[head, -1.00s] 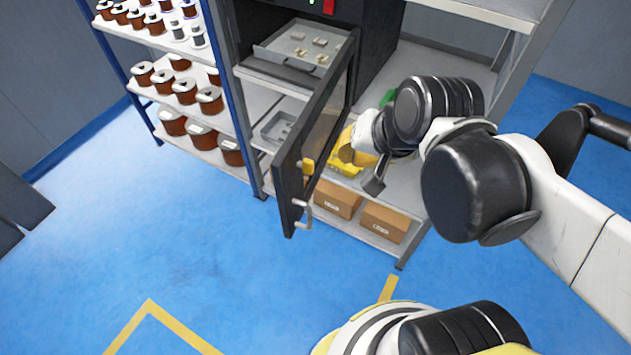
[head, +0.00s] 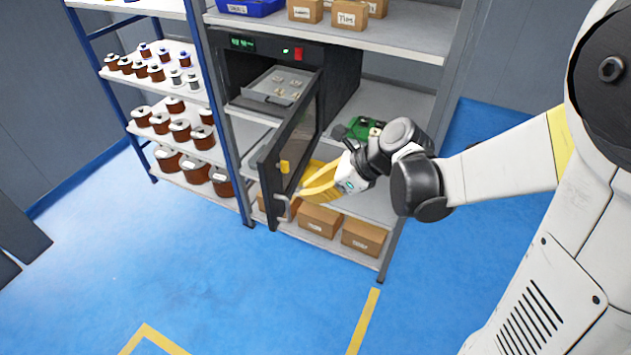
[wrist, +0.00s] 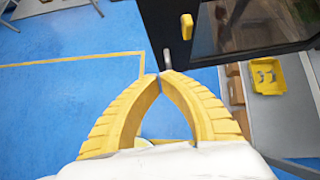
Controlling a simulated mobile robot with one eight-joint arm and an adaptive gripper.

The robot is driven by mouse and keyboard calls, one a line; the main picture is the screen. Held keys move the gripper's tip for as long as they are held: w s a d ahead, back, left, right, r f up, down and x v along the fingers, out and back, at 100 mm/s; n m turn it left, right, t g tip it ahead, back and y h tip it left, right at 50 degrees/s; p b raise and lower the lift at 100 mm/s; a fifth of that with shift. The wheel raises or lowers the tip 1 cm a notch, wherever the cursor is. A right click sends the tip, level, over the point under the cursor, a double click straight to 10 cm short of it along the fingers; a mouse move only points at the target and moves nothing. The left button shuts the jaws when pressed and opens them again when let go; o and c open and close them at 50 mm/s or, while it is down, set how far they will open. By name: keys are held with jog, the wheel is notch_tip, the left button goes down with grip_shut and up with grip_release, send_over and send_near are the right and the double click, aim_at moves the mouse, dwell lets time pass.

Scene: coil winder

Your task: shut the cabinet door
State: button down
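The cabinet door (head: 292,140), a dark frame with a glass pane, stands wide open from the front of the black cabinet (head: 345,85). A grey handle (head: 283,208) and a yellow block (head: 285,167) are near its free edge. My gripper (head: 302,187) is just right of the door's lower free corner, its yellow fingers pointing at the handle. In the wrist view the fingertips (wrist: 161,74) come together with nothing visible between them. The handle (wrist: 167,59) shows just beyond the tips, and I cannot tell whether they touch it. The door (wrist: 230,28) fills the upper right there.
A tray (head: 275,87) with small parts sits inside the cabinet opening. Cardboard boxes (head: 320,219) stand on the shelf below. A rack of spools (head: 180,130) stands left. A yellow tray (wrist: 266,77) lies right in the wrist view. The blue floor (head: 190,270) in front is clear.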

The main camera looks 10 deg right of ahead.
aim_at(271, 198)
jog(key=w+a+f, duration=0.1)
jog(key=w+a+f+b, duration=0.1)
jog(key=a, duration=0.1)
jog(key=w+a+f, duration=0.1)
jog(key=a, duration=0.1)
jog(key=shift+a+f, duration=0.2)
jog(key=shift+a, duration=0.05)
jog(key=shift+w+a, duration=0.25)
jog(key=shift+a, duration=0.2)
